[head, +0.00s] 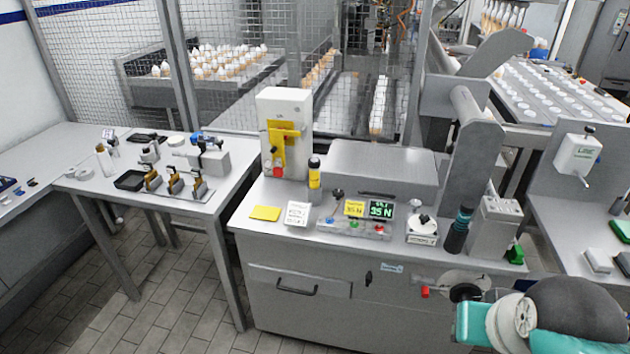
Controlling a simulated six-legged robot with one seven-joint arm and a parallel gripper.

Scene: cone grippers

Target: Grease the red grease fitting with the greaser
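A low grey block (345,230) on the middle cabinet top carries small coloured spots. The red one (379,229), at its right end, looks like the red grease fitting; a blue one (328,222) and a green one (354,223) sit to its left. No tool is clearly recognisable as the greaser. Candidates are an upright yellow and black cylinder (314,178) left of the block and a dark cylinder with a teal band (458,230) to its right. Part of my arm shows at the lower right; I cannot make out gripper fingers.
A display reading 35 N (381,209) and a small white dial device (422,229) are close by. A red-tipped handle (426,292) protrudes from the cabinet front. The left table (225,183) holds several small tools.

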